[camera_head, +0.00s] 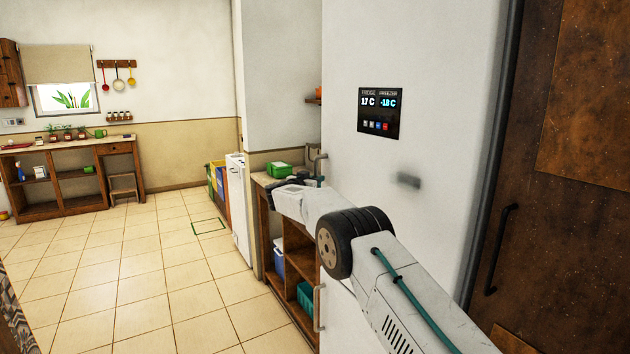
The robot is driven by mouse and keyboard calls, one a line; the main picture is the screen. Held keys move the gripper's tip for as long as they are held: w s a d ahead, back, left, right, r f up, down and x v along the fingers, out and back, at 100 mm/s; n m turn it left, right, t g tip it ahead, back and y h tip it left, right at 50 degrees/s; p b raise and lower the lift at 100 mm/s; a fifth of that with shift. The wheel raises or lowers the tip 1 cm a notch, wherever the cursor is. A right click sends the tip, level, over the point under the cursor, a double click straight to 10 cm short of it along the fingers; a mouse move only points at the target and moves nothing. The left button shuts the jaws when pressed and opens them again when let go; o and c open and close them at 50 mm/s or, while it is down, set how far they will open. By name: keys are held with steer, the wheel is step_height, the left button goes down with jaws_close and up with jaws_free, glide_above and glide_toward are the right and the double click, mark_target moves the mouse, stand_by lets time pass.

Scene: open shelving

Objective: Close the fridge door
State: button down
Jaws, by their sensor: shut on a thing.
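The white fridge door (440,90) fills the right half of the view, with a black display panel (380,113) on its face. Whether it stands ajar is not clear from this angle. A grey upper handle (313,150) is at the door's left edge. My arm reaches from the lower right across the door's face. My gripper (318,181) is at this handle and shut on it; the fingertips are small and partly hidden by my wrist. A lower handle (318,307) is on the white front below.
A rusty brown door (560,150) is at the right. Tiled floor is clear at the left; a wooden counter (70,147) lines the far wall.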

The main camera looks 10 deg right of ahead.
steer(key=shift+w+d+r, duration=0.1)
steer(key=shift+d+r, duration=0.1)
steer(key=shift+d, duration=0.3)
steer(key=c, duration=1.5)
jaws_free()
steer(key=shift+d+f, duration=0.1)
steer(key=shift+o, duration=0.2)
steer(key=v, duration=0.8)
steer(key=shift+a, duration=0.25)
steer(key=shift+w, duration=0.2)
